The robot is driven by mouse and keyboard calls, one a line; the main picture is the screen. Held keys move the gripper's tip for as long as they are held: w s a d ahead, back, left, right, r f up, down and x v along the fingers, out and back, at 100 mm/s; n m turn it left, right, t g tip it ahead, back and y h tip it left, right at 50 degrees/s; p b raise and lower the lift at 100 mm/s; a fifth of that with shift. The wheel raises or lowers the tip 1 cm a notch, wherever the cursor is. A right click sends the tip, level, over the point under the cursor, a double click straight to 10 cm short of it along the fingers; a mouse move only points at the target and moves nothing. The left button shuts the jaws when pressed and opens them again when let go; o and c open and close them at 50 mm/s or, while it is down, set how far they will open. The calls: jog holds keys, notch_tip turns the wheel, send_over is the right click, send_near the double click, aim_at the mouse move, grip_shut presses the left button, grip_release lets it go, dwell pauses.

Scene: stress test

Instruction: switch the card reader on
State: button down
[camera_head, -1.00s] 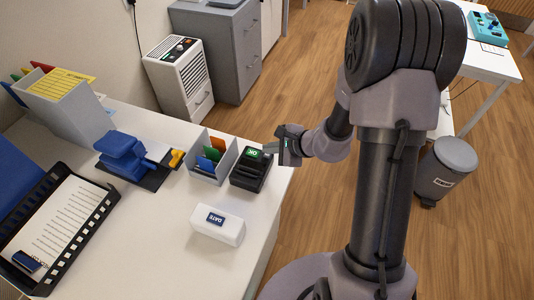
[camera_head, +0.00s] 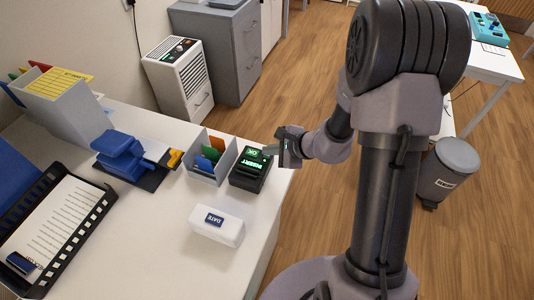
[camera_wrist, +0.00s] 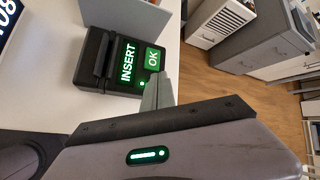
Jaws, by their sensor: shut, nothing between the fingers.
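The card reader (camera_head: 247,173) is a small black box near the right edge of the white desk. Its screen is lit and reads "INSERT", beside a green "OK" key. It also shows in the wrist view (camera_wrist: 103,72), where a small green light glows at its near edge. My gripper (camera_head: 270,150) is beside the reader on its right. In the wrist view my gripper's grey fingertips (camera_wrist: 158,92) are together, close to the reader's OK side and small light. Whether they touch it cannot be told.
A grey card holder (camera_head: 226,162) with coloured cards stands left of the reader. A white "DATE" block (camera_head: 218,226) is in front. A blue stamp or punch (camera_head: 122,158) and a black tray (camera_head: 75,250) lie further left. The desk's right edge is close by.

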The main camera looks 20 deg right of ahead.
jog(key=shift+r, duration=0.6)
notch_tip(320, 180, up, 6)
jog(key=p, duration=0.4)
notch_tip(320, 180, up, 5)
jog(key=n, duration=0.2)
send_over(269, 157)
jog(key=s+a, duration=0.1)
jog(key=a, duration=0.2)
jog(key=s+a+r+n+g+y, duration=0.1)
jog(key=s+a+r+n, duration=0.2)
jog(key=s+r+n, duration=0.15)
jog(key=s+a+r+n+g, duration=0.1)
jog(key=s+a+r+n, duration=0.2)
jog(key=s+r, duration=0.3)
jog(key=s+d+r+n+h, duration=0.2)
jog(key=s+n, duration=0.1)
jog(key=s, duration=0.3)
jog(key=s+d+r+n+h, duration=0.2)
jog(key=s+n, duration=0.1)
jog(key=s, duration=0.3)
jog(key=shift+s+d+r, duration=0.2)
jog(key=shift+s+d, duration=0.15)
jog(key=shift+s, duration=0.05)
